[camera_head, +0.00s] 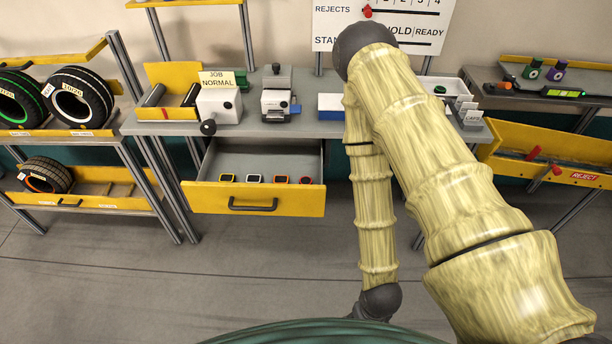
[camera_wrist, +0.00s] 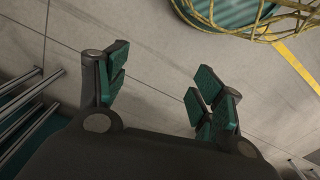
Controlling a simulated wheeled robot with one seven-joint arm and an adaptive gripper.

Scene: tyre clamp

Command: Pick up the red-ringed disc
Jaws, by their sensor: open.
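An open yellow-fronted drawer (camera_head: 254,200) under the bench holds a row of several small dark pieces with coloured faces. The one at the right end looks red and is probably the red-ringed disc (camera_head: 306,180); it is too small to see the ring clearly. An orange one (camera_head: 281,179) lies to its left, then a white one (camera_head: 253,178) and a yellow one (camera_head: 228,178). My gripper (camera_wrist: 162,88) is open and empty over the bare floor, with green pads on its fingers. The disc is not in the wrist view.
The grey bench (camera_head: 262,129) carries a white vice-like block (camera_head: 219,106) and a "JOB NORMAL" card (camera_head: 216,79). A tyre rack (camera_head: 95,135) stands left. A yellow reject tray (camera_head: 550,150) is at right. The floor (camera_head: 140,270) in front is clear.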

